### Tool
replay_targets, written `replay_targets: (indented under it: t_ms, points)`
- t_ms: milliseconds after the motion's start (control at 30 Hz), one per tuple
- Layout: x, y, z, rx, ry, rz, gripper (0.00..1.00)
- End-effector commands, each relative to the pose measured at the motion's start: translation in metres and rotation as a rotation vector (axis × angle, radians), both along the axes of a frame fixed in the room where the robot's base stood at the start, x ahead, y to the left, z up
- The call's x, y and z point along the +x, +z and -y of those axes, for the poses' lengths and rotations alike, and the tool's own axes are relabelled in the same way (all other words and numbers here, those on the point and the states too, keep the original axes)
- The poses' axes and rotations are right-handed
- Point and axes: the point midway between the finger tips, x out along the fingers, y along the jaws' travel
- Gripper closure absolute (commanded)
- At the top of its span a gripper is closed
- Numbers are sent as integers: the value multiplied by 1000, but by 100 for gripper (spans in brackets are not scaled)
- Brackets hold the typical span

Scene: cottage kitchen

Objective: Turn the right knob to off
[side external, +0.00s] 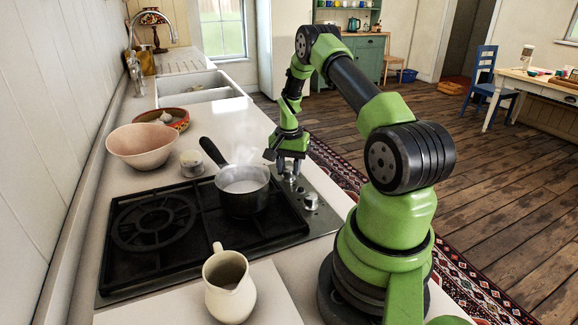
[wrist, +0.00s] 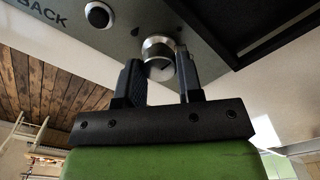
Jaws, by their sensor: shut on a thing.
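The right knob (wrist: 157,46), silver and round, sits on the hob's steel panel (side external: 322,222). The other silver knob (side external: 311,201) stands free, nearer the camera.
A black-handled saucepan (side external: 244,201) of pale liquid steams on the hob, close to my gripper. A cream jug (side external: 229,288) stands at the near counter. A pink bowl (side external: 142,146), a small jar (side external: 191,162) and a terracotta dish (side external: 172,119) lie behind the hob.

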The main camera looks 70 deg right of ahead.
Motion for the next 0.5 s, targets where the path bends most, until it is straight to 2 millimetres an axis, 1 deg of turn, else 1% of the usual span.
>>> replay_targets:
  t_ms: [367, 400, 433, 500]
  points:
    - [0, 0, 1, -2, -8, 1, 90]
    - [0, 0, 1, -2, -8, 1, 62]
    - [0, 0, 1, -2, -8, 1, 56]
    - [0, 0, 1, -2, -7, 1, 56]
